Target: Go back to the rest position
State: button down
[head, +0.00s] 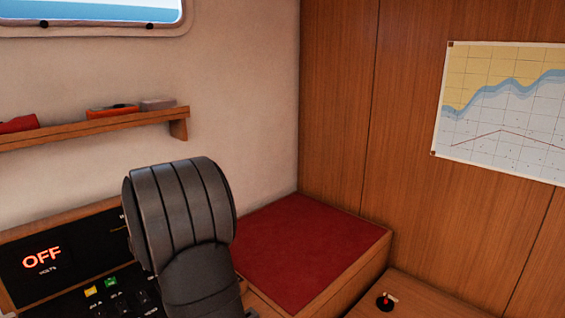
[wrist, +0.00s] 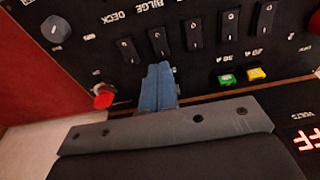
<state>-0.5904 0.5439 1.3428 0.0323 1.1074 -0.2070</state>
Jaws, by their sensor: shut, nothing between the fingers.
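My gripper (wrist: 158,82) shows in the wrist view as two blue fingers pressed together, with nothing between them. It is in front of a black switch panel (wrist: 85,18), with its tips by the row of rocker switches. I cannot tell whether the tips touch the panel. In the head view my dark arm stands before the panel (head: 85,238) and hides the gripper.
The panel has a red knob (wrist: 104,96), a green fuse (wrist: 227,80), a yellow fuse (wrist: 256,74) and a display (head: 42,258) reading OFF. A red cushion (head: 305,245) lies right of my arm. A wooden shelf (head: 90,130) holds small items. A chart (head: 505,110) hangs right.

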notch_tip(320, 180, down, 7)
jog(key=shift+r, duration=0.1)
dwell(0.3)
jog(key=shift+r, duration=0.1)
notch_tip(320, 180, up, 6)
jog(key=shift+r, duration=0.1)
notch_tip(320, 180, down, 6)
jog(key=shift+f, duration=0.2)
jog(key=s+d+r, duration=0.1)
jog(key=r, duration=0.9)
jog(key=s+d+r+t+y, duration=0.1)
jog(key=s+d+r, duration=0.1)
jog(key=r, duration=0.8)
jog(key=shift+s+d+r, duration=0.15)
jog(key=shift+s+d, duration=0.1)
